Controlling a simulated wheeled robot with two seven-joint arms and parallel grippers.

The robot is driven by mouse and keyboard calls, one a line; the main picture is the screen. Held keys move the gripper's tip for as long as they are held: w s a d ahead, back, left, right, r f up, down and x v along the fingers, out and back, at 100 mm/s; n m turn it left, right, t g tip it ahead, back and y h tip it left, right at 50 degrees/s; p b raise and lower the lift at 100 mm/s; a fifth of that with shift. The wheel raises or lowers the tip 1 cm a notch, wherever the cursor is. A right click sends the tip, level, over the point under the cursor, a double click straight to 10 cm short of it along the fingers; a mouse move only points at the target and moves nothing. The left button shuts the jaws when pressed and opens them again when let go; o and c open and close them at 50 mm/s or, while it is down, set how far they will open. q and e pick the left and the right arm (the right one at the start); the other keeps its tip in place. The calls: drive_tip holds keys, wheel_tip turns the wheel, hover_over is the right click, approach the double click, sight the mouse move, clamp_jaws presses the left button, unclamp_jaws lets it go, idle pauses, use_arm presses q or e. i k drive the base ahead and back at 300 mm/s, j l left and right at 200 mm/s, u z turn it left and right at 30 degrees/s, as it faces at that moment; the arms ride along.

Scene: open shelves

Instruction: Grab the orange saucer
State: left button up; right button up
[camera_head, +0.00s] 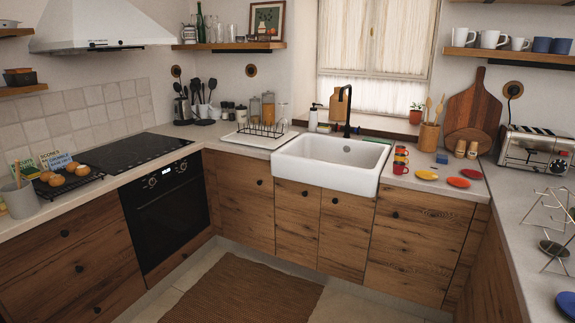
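The orange saucer (458,182) looks orange-red and is nearest the counter's front edge. A yellow saucer (426,174) lies to its left. A red saucer (471,173) lies just behind it to the right. The orange saucer is apart from the yellow one, and nothing stands on it. Neither of my grippers shows in the head view.
Small stacked cups (401,160) stand left of the saucers by the white sink (335,162). A toaster (537,149) and wire rack (552,215) stand right. The floor around the rug (243,290) is clear.

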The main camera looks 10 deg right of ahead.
sight(456, 181)
drive_tip(key=i+l+z, duration=0.35)
drive_tip(key=i, duration=0.35)
drive_tip(key=i+z, duration=0.4)
drive_tip(key=i, duration=0.35)
drive_tip(key=i+j+z, duration=0.2)
drive_tip(key=i+z, duration=0.15)
drive_tip(key=i, duration=0.35)
drive_tip(key=i+l+u, duration=0.1)
drive_tip(key=i+l, duration=0.25)
drive_tip(key=i+l+u, duration=0.1)
drive_tip(key=i+l, duration=0.2)
drive_tip(key=l, duration=0.2)
drive_tip(key=i+l+u, duration=0.1)
drive_tip(key=i+l, duration=0.25)
drive_tip(key=l, duration=0.1)
